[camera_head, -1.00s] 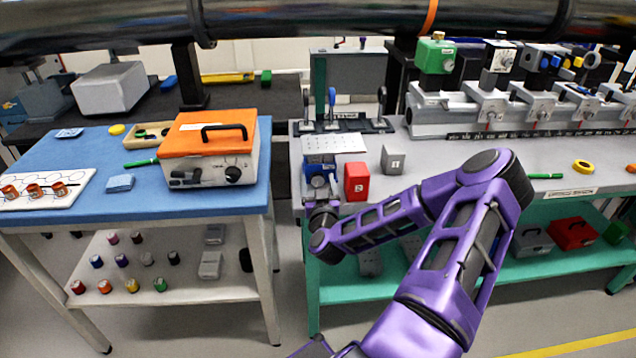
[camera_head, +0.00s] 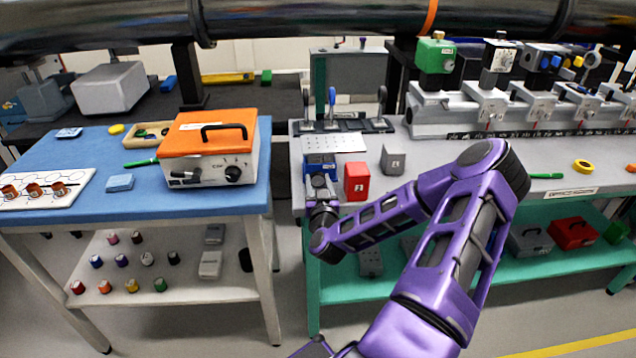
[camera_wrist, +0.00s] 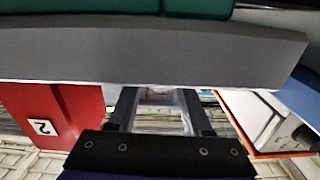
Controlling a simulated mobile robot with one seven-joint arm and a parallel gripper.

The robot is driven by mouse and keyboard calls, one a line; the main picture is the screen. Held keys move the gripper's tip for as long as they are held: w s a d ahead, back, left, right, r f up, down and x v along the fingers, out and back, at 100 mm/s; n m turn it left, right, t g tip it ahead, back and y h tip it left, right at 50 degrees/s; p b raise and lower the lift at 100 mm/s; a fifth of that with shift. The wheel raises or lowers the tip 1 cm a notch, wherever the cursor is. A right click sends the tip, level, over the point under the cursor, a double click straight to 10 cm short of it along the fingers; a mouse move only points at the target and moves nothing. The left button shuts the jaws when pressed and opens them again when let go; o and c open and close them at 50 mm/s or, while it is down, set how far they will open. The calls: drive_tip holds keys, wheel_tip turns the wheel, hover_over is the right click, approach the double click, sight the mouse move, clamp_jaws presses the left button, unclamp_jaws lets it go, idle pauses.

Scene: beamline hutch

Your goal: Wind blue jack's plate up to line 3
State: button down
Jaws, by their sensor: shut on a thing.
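The blue jack (camera_head: 320,160) stands at the left front of the grey bench, partly hidden by my wrist. My gripper (camera_head: 322,187) reaches it from the front in the head view. In the wrist view, my gripper (camera_wrist: 160,105) has its two dark fingers either side of a pale, small part at the jack's front, seemingly its knob. It is shut on that part, whose shape is mostly hidden. I cannot read the jack's lines or its plate height in either view.
A red block marked 2 (camera_head: 357,182) stands close on the jack's right, and also shows in the wrist view (camera_wrist: 62,112). A grey block (camera_head: 393,160) is further right. Several upright clamps (camera_head: 332,105) stand behind. The orange-lidded box (camera_head: 210,150) is on the blue table leftward.

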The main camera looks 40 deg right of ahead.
drive_tip(key=m+b, duration=0.1)
drive_tip(key=m, duration=0.3)
drive_tip(key=shift+d, duration=0.1)
drive_tip(key=shift+m+b, duration=0.6)
drive_tip(key=shift+m, duration=1)
drive_tip(key=shift+c, duration=1.6)
unclamp_jaws()
drive_tip(key=shift+s, duration=0.1)
drive_tip(key=shift+f, duration=0.1)
